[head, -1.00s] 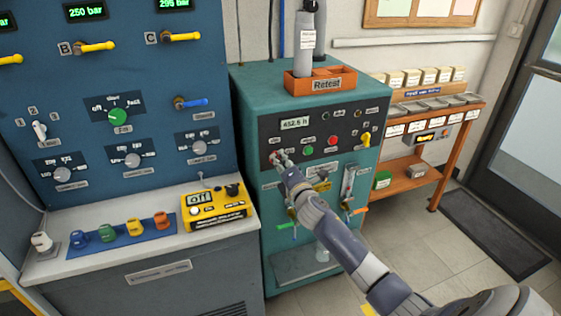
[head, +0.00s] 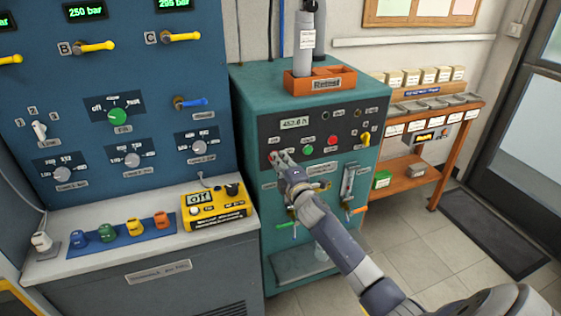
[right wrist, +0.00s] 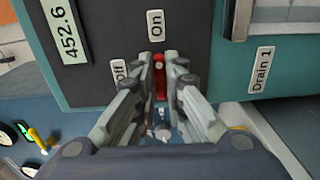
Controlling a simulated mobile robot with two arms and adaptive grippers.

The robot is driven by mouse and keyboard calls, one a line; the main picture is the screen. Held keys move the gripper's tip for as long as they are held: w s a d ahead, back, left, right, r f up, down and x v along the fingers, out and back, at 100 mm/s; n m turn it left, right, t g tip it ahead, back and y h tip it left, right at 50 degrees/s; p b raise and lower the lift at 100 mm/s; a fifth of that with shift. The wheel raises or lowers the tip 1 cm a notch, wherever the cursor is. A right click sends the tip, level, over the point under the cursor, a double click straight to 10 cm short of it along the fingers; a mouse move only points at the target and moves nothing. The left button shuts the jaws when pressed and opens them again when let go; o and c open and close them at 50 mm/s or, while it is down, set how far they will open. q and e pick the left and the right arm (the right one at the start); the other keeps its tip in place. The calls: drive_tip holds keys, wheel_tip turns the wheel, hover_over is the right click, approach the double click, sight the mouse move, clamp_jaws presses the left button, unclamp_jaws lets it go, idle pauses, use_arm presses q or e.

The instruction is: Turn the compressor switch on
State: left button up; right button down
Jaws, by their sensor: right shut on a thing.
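The compressor switch is a small red knob (right wrist: 160,78) between my right fingertips in the right wrist view. Its visible long side lines up with the "On" label (right wrist: 156,25); the "Off" label (right wrist: 118,70) is to the left, partly covered by a finger. My right gripper (right wrist: 160,68) is shut on the switch. In the head view my right gripper (head: 279,157) is at the left of the dark panel on the green compressor cabinet (head: 320,211), and only a bit of red shows at its tips. My left gripper is not in view.
Green (head: 309,149) and red (head: 332,140) buttons sit right of my gripper on the panel. Valves with coloured handles are below. A bench with a yellow box (head: 213,208) stands left. An orange tray (head: 319,82) is on the cabinet. Open floor lies right.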

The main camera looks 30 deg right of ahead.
drive_tip(key=c, duration=1.7)
unclamp_jaws()
drive_tip(key=shift+o, duration=0.2)
drive_tip(key=v, duration=1.2)
